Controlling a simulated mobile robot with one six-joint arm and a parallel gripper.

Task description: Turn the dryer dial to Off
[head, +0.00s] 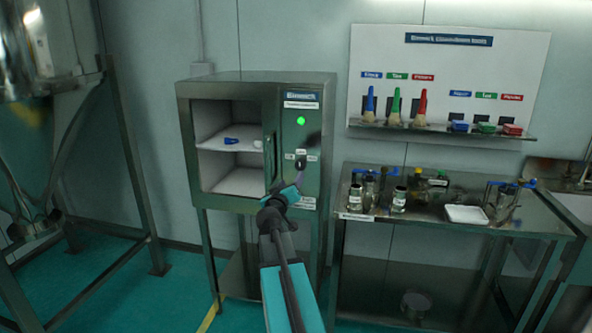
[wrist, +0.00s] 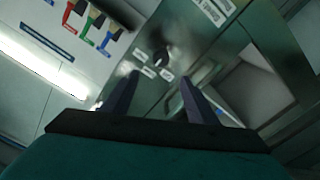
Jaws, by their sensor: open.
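The dryer (head: 250,85) is a dark green metal cabinet with two white shelves behind its front opening. Its control panel at the right carries a lit green lamp (head: 301,121) and, below it, a small dark dial (head: 300,163) with white labels around it. My gripper (head: 296,184) is just in front of the panel, below the dial. In the wrist view the dial (wrist: 161,58) lies beyond and between the two open fingers (wrist: 155,88). The fingers hold nothing, and they appear apart from the dial. The label text is too small to read.
A steel table (head: 440,217) right of the dryer holds jars and a white tray (head: 466,214). A wall board (head: 440,60) above has red, green and blue brushes on a shelf. A metal frame (head: 130,190) stands left. The dryer shelf holds a blue item (head: 231,141).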

